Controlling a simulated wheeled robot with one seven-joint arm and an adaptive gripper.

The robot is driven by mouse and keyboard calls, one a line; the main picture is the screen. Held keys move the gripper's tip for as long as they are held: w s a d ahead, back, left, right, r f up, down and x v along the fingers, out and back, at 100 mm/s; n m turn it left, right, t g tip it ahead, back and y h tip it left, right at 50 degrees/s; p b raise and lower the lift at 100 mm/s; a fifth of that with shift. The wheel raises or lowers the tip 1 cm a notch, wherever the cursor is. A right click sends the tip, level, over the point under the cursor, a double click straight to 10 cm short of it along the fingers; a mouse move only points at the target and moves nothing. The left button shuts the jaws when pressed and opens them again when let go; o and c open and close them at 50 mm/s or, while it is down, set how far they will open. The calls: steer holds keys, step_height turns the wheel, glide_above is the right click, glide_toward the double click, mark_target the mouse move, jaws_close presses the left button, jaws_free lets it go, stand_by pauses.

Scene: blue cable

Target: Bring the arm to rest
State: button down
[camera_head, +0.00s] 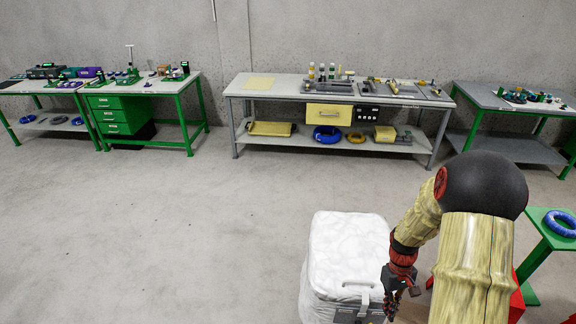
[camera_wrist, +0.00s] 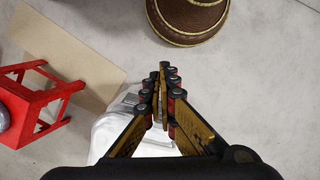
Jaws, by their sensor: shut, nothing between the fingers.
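My arm is bent in front of me at the lower right of the head view, with its forearm pointing down. My gripper (camera_head: 392,303) hangs at the right edge of a white covered bin (camera_head: 345,250). In the wrist view my gripper (camera_wrist: 162,70) has its fingers together with nothing between them. The white bin (camera_wrist: 112,130) shows behind and below the fingers there. I cannot tell whether the gripper touches the bin.
A green stand (camera_head: 545,235) bearing a blue cable coil (camera_head: 562,222) is at the right. A red stool (camera_wrist: 40,100), a tan board (camera_wrist: 75,55) and a brown round object (camera_wrist: 190,18) lie around the gripper. Workbenches (camera_head: 262,88) line the back wall. The middle floor is clear.

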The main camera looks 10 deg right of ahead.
steer(key=s+a+r+t, duration=0.3)
steer(key=a+r, duration=0.4)
steer(key=r, duration=0.4)
steer(key=s+a+r+t, duration=0.3)
steer(key=a+r, duration=0.4)
steer(key=r, duration=0.5)
steer(key=s+a+r+t, duration=0.2)
steer(key=a+r, duration=0.5)
steer(key=r, duration=0.5)
steer(key=shift+s+t+h, duration=0.3)
steer(key=shift+s+t, duration=0.1)
steer(key=shift+s, duration=0.05)
steer(key=c, duration=2.6)
jaws_free()
